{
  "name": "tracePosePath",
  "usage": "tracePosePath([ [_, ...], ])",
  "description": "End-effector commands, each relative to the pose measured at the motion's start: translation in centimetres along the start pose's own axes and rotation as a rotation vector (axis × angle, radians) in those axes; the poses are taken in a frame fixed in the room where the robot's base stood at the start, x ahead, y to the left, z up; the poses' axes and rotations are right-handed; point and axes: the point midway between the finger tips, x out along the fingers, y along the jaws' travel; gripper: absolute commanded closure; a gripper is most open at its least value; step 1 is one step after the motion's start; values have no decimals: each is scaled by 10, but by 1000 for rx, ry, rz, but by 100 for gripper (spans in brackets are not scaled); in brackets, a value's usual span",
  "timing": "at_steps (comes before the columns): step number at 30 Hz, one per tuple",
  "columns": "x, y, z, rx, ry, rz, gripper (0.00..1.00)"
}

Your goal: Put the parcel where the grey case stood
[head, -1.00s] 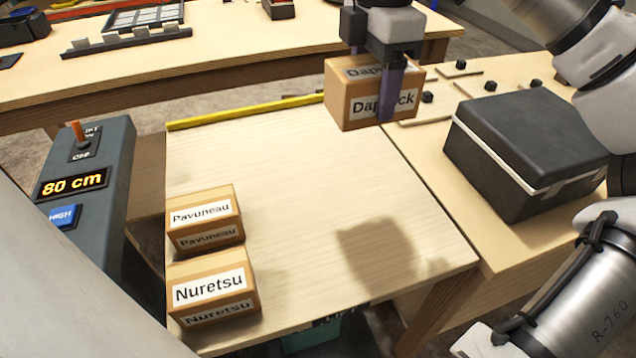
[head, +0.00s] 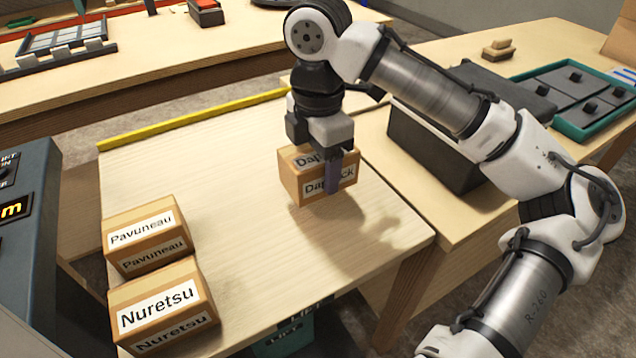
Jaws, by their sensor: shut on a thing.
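My gripper (head: 328,172) is shut on a cardboard parcel (head: 290,181), with one purple finger across its label. The label starts with "Dap" and ends in "ck"; the finger hides its middle. The parcel hangs level over the right part of the pale wooden table; its shadow falls to the front right, and whether it touches the tabletop is not clear. The dark grey case (head: 415,150) stands on the adjoining bench to the right, partly hidden behind my arm.
Parcels marked Pavuneau (head: 146,236) and Nuretsu (head: 163,307) stand at the table's left. A yellow strip (head: 190,120) edges the table's back. A grey console (head: 35,240) stands at left. A green tray (head: 575,88) lies on the right bench. The table's middle is bare.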

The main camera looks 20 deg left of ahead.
Motion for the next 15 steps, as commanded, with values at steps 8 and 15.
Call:
tracePosePath([
  [8, 35, -1, 0, 1, 1, -1, 67],
  [15, 43, 0, 0, 1, 1, 1, 67],
])
